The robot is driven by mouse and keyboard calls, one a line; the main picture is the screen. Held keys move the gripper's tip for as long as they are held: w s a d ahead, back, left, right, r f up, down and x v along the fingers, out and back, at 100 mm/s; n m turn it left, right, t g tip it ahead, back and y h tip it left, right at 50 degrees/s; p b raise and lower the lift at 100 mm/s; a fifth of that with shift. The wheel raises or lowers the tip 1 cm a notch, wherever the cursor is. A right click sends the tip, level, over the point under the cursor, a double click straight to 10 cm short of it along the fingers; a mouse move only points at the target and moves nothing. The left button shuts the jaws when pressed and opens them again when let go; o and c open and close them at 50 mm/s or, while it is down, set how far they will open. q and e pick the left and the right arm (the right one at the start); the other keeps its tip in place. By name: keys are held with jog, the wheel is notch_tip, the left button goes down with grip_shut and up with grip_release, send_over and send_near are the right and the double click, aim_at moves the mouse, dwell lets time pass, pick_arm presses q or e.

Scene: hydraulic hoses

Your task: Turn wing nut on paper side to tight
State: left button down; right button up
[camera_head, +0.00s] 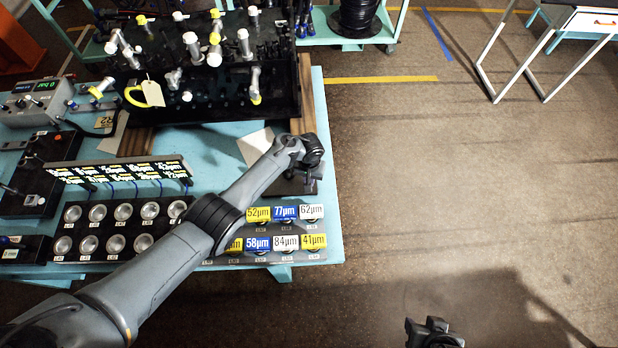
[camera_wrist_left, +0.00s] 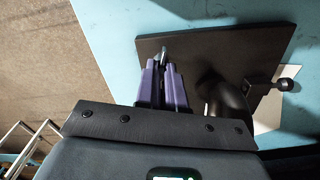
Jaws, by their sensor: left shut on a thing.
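My left arm reaches over the table to a small black stand (camera_head: 296,184) near its right edge. In the left wrist view the stand shows as a dark square plate (camera_wrist_left: 190,46). My left gripper (camera_wrist_left: 163,60), with purple fingers, is shut on a small grey part that looks like a wing nut (camera_wrist_left: 164,51); its wings are mostly hidden. A dark knobbed part (camera_wrist_left: 286,85) sticks out on the side by the white paper (camera_wrist_left: 276,108). The paper also shows in the head view (camera_head: 255,145). My right gripper (camera_head: 434,328) is low in the head view, away from the table.
A black rack of valves and hoses (camera_head: 215,50) stands at the back of the blue table (camera_head: 334,225). Blocks with micron labels (camera_head: 285,243) and a panel of round fittings (camera_head: 98,213) lie in front.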

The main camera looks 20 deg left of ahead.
pick_arm(q)
jog(key=m, duration=0.3)
jog(key=shift+d+m, duration=0.1)
jog(key=shift+m, duration=0.3)
jog(key=m, duration=0.3)
jog(key=shift+m, duration=0.3)
jog(key=m, duration=0.3)
jog(key=shift+d+m+b, duration=0.1)
jog(key=shift+m+b, duration=0.2)
jog(key=shift+b, duration=0.05)
jog(key=shift+s+m, duration=0.1)
jog(key=shift+m, duration=1.5)
jog(key=shift+b, duration=0.3)
jog(key=shift+d, duration=0.1)
jog(key=c, duration=1.2)
grip_release()
jog(key=shift+c, duration=0.2)
